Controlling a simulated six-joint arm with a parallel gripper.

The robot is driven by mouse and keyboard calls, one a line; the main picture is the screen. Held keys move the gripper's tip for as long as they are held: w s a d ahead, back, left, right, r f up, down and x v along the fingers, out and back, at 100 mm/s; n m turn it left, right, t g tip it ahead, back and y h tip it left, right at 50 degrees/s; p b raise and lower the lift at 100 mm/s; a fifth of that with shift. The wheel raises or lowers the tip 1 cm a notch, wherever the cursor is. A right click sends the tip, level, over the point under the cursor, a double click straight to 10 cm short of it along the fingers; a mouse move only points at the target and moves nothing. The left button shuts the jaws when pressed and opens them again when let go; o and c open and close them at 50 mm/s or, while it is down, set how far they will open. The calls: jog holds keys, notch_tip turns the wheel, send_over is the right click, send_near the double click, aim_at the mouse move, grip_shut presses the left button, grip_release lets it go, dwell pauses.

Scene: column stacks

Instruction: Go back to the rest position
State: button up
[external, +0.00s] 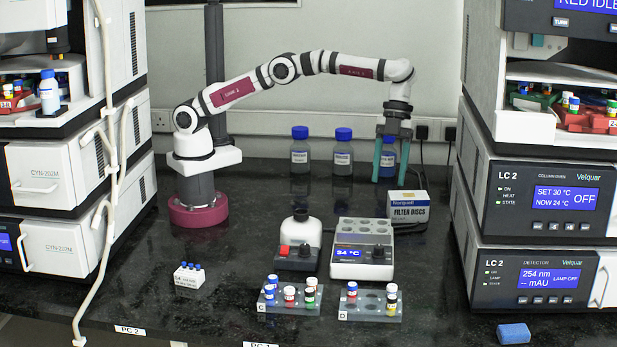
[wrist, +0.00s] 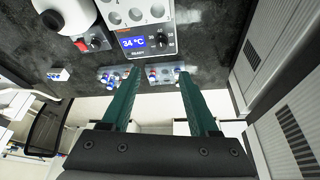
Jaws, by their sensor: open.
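My gripper (external: 390,176) hangs at the end of my raised arm, pointing down, in the external view. Its two green fingers are apart with nothing held between them. A blue-capped bottle (external: 388,155) shows behind the fingers, partly hidden by them. In the wrist view my gripper (wrist: 160,73) is also open and empty, with the racks of vials beyond the fingertips. The white filter discs box (external: 408,208) stands below and slightly right of the fingers in the external view.
Rack C (external: 272,303) and rack D (external: 350,308) hold capped vials near the front. A heating block (external: 345,270) reading 34 °C stands behind them, beside a white bottle unit (external: 297,262). Instrument stacks (external: 540,200) flank both sides. The bench left of centre is mostly clear.

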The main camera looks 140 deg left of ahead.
jog(key=s+d+r+n+g+y, duration=0.15)
jog(key=s+d+r, duration=0.25)
jog(key=s+d, duration=0.4)
jog(key=s+d+r+n+g+y, duration=0.1)
jog(key=s+d+r+n, duration=0.3)
jog(key=s+d, duration=0.5)
jog(key=s+d+f+y, duration=0.1)
jog(key=s+f, duration=0.2)
jog(key=s, duration=0.7)
jog(key=s+d+f+y, duration=0.1)
jog(key=s+f+y, duration=0.1)
jog(key=s, duration=0.8)
jog(key=shift+d+f+n, duration=0.35)
jog(key=shift+f, duration=0.25)
jog(key=shift+w, duration=0.1)
